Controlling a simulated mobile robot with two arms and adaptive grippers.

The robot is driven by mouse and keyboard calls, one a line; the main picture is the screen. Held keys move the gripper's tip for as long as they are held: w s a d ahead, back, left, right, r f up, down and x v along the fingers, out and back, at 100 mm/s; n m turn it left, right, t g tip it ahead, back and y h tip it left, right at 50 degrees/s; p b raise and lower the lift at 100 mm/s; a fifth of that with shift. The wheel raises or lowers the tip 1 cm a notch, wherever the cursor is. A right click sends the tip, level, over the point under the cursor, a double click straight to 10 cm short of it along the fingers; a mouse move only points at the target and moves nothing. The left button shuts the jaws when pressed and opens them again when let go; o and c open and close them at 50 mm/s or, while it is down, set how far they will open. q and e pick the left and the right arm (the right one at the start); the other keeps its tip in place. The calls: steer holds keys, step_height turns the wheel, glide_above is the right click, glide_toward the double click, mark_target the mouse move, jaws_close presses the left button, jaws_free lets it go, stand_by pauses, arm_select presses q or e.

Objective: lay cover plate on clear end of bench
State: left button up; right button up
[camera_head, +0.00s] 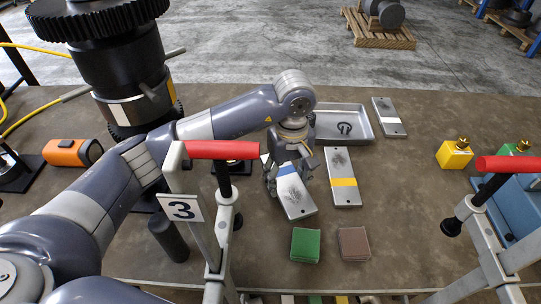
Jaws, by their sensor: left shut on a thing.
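My left gripper (290,180) is shut on a grey metal plate (297,204) with a blue and white band, gripping it near its upper part. Whether the plate touches the bench or is slightly above it I cannot tell. A second grey plate (341,163) with a yellow band lies just to its right. A third plate (385,107) with a white band lies farther back. The brown bench top (410,210) is bare right of the plates. My right gripper is not in view.
Green (305,244) and brown (354,243) blocks lie in front. A dark geared shaft assembly (118,60) stands back left. Red-handled frames (222,149) rise in front. Yellow (455,154) and green parts sit right.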

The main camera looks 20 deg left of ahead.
arm_select(q)
steer(key=w+a+p, duration=0.1)
steer(key=w, duration=0.1)
steer(key=w+a, duration=0.2)
steer(key=w+a+p, duration=0.1)
steer(key=w, duration=0.1)
steer(key=shift+w+a+f+p, duration=0.25)
steer(key=shift+w+a+p, duration=0.05)
steer(key=shift+a, duration=0.1)
steer(key=shift+w+f+p, duration=0.1)
steer(key=shift+f+p, duration=0.15)
steer(key=shift+p, duration=0.15)
step_height(320, 180, down, 2)
steer(key=shift+f+p, duration=0.1)
steer(key=shift+p, duration=0.6)
steer(key=shift+f, duration=0.45)
steer(key=shift+f, duration=0.1)
steer(key=shift+a+f, duration=0.1)
steer(key=shift+f, duration=0.05)
steer(key=o, duration=1.5)
steer(key=shift+o, duration=0.3)
